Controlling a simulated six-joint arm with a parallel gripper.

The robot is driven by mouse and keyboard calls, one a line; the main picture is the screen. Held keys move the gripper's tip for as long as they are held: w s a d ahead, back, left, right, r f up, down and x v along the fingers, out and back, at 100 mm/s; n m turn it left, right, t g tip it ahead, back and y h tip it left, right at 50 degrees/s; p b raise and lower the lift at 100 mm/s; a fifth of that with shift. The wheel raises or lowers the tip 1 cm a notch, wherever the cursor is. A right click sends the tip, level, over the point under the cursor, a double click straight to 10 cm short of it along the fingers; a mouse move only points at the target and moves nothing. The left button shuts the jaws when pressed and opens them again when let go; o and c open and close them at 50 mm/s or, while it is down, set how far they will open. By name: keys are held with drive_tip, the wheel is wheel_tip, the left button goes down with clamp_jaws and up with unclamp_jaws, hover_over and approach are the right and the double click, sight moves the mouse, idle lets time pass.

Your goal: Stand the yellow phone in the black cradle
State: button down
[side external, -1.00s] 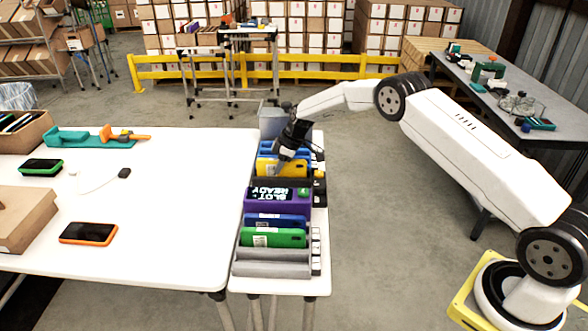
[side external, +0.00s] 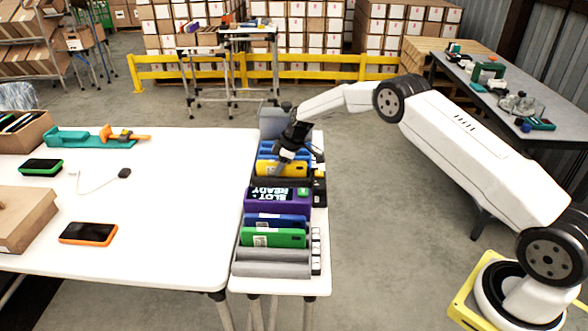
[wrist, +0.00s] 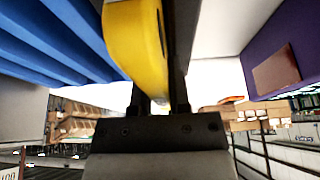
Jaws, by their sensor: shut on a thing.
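The yellow phone (side external: 268,168) stands on its long edge at the black cradle (side external: 318,191), between the blue cradle and the purple unit in the side external view. Its lower edge is hidden behind the cradle's dark front, so I cannot tell whether it rests on the bottom. My gripper (side external: 281,159) comes down from above and is shut on the phone's upper part. In the wrist view the yellow phone (wrist: 136,40) is between my gripper's fingers (wrist: 160,100), with blue ribs to its left.
A blue cradle (side external: 268,147) is just behind. The white table (side external: 170,200) on the left holds an orange-edged phone (side external: 88,233).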

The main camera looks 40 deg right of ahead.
drive_tip(key=c, duration=0.5)
unclamp_jaws()
drive_tip(key=shift+r, duration=0.1)
drive_tip(key=shift+v, duration=3.85)
drive_tip(key=shift+r, duration=0.1)
wheel_tip(320, 180, up, 7)
drive_tip(key=shift+s, duration=0.1)
